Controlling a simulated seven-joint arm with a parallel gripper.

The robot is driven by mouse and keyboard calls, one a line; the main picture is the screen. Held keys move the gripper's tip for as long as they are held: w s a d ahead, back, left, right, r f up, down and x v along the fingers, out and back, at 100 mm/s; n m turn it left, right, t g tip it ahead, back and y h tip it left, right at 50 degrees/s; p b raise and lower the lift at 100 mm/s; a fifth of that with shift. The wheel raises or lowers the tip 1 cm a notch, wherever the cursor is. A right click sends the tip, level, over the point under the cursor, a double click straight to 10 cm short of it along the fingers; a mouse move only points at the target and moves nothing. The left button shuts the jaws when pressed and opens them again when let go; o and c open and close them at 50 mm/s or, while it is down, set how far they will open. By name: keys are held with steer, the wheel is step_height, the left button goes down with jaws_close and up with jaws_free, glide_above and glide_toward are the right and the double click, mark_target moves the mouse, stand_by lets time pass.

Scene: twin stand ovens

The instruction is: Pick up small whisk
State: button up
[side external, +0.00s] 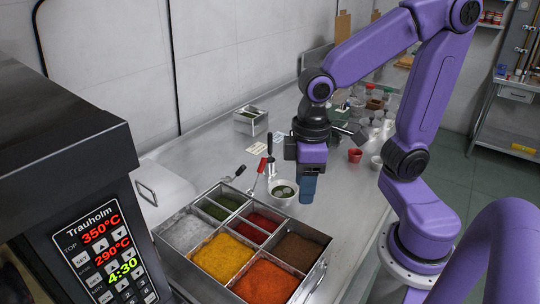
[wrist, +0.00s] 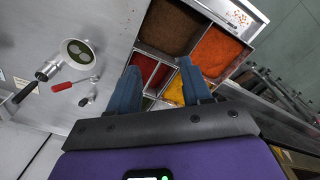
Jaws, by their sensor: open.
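No whisk can be picked out for certain. A red-handled utensil with a thin metal shaft (wrist: 65,86) lies by the white bowl in the wrist view; its working end is too small to read. It also shows in the side view (side external: 261,165). A black-handled tool (side external: 270,145) stands beyond the bowl; in the wrist view its black handle (wrist: 23,93) lies toward the left edge. My gripper (side external: 308,190) points down, right of the bowl. In the wrist view its blue fingers (wrist: 159,88) are apart with nothing held, over the spice tray's edge.
A white bowl with green contents (side external: 283,192) shows also in the wrist view (wrist: 92,44). A metal tray of coloured spices (side external: 320,283) stands in front, beside the Trauholm oven (side external: 104,225). A red cup (side external: 355,155) and several containers stand farther back.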

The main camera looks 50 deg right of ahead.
steer(key=w+d+r+m, duration=0.2)
steer(key=w+m, duration=0.5)
steer(key=w, duration=0.4)
steer(key=r+m, duration=0.1)
steer(key=m, duration=1.6)
glide_above(270, 153)
steer(key=f, duration=0.7)
steer(key=d+f, duration=0.1)
steer(key=f, duration=0.3)
steer(key=shift+w, duration=0.1)
steer(key=shift+w+a+f, duration=0.1)
steer(key=shift+w+f, duration=0.05)
steer(key=shift+f, duration=2.9)
jaws_close()
